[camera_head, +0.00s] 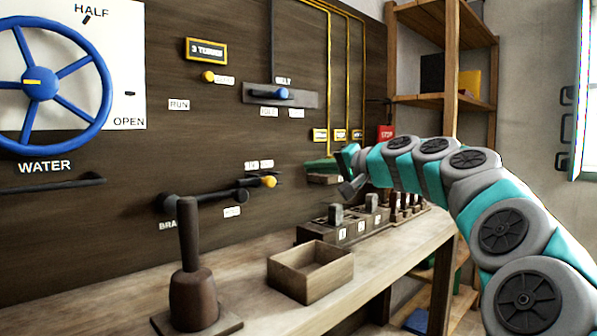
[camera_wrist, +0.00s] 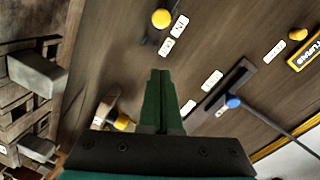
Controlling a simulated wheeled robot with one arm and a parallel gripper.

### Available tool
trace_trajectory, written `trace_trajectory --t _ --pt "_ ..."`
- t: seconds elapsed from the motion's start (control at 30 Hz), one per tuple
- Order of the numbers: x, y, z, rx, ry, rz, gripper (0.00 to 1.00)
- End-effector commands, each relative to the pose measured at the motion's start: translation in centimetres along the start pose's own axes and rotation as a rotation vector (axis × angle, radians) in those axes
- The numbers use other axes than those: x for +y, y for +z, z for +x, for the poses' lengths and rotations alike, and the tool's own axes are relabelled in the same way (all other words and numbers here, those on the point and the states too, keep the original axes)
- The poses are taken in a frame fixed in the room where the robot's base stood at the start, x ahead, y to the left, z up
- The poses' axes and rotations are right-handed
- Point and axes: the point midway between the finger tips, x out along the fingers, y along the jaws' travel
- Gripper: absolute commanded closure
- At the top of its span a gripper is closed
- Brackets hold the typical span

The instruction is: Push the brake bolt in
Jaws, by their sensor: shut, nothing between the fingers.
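The brake bolt, a dark bar with a yellow knob (camera_head: 268,181), sits on the dark wall panel below two small white labels. I take the yellow knob (camera_wrist: 161,18) beside two labels at the top of the wrist view to be the same one. The dark brake handle (camera_head: 205,198) lies left of it, above a label partly hidden by a mallet-like tool. My gripper (camera_head: 309,164) is shut and empty, its green fingers pointing left, up and right of the knob in the head view. In the wrist view its closed fingertips (camera_wrist: 160,74) stay apart from the knob.
Below is a wooden bench with an empty open box (camera_head: 311,272), a brown mallet-like tool (camera_head: 193,290) and numbered blocks (camera_head: 345,232). A blue-knobbed belt lever (camera_head: 283,93) and a blue water wheel (camera_head: 40,83) are on the panel. Shelves (camera_head: 447,70) stand behind my arm.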

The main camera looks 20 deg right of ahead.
Motion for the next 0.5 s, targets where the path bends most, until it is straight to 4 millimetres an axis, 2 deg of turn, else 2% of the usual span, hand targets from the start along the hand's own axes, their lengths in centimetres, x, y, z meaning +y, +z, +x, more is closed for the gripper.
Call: trace_trajectory --t 0.03,0.2,0.5 --pt "0.0 0.0 -1.0 0.003 -0.001 0.0 1.0" --pt "0.1 -0.1 -3.2 0.003 0.0 0.0 1.0" --pt "0.1 0.0 -4.2 0.001 0.001 0.0 1.0"
